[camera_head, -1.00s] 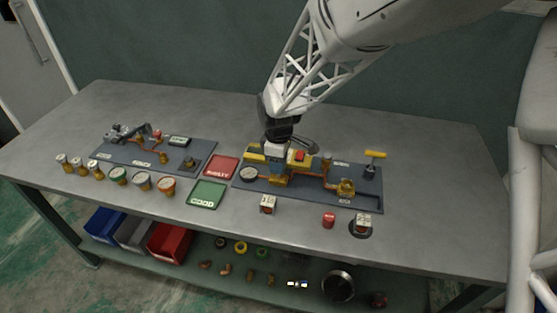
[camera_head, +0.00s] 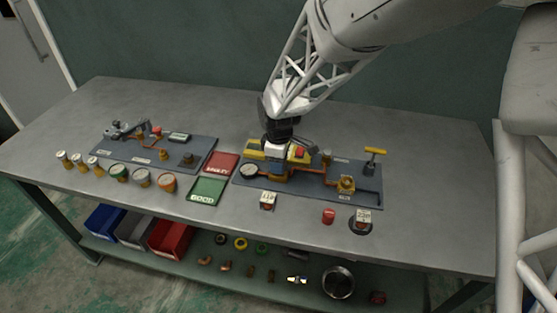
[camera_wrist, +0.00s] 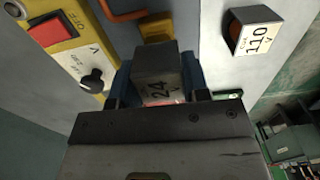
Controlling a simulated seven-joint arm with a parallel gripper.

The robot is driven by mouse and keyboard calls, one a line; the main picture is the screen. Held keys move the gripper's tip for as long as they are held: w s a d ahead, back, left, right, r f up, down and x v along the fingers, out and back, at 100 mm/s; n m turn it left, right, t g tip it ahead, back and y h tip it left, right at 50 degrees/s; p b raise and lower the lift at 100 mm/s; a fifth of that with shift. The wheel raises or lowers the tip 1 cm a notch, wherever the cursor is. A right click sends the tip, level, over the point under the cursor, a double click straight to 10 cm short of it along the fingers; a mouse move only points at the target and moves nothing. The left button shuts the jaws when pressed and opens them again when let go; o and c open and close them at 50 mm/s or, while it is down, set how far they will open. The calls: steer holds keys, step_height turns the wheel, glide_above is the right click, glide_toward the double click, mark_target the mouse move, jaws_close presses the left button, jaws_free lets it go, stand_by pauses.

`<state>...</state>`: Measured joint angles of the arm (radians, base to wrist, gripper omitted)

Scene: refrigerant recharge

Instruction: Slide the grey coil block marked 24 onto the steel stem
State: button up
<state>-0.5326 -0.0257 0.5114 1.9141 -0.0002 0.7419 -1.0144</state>
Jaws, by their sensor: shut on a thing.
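The grey coil block marked 24 (camera_wrist: 157,68) sits between the blue fingers of my gripper (camera_wrist: 160,88) in the wrist view, and the jaws are shut on it. In the head view my gripper (camera_head: 277,158) is low over the left part of the right-hand board (camera_head: 315,192), above the brass valve body (camera_head: 279,174). Brass also shows just beyond the block in the wrist view (camera_wrist: 157,27). I cannot make out the steel stem; the block and gripper cover that spot. Whether the block is around the stem cannot be told.
A yellow box with a red OFF switch (camera_wrist: 58,27) and black knob stands close left of the block. The block marked 110 (camera_wrist: 252,33) is on the table to the right. A gauge (camera_head: 249,171), red cylinder (camera_head: 328,216) and another block (camera_head: 362,216) stand nearby.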

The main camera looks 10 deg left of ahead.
steer(key=shift+f, duration=0.75)
steer(key=o, duration=1.3)
steer(key=shift+r, duration=3.45)
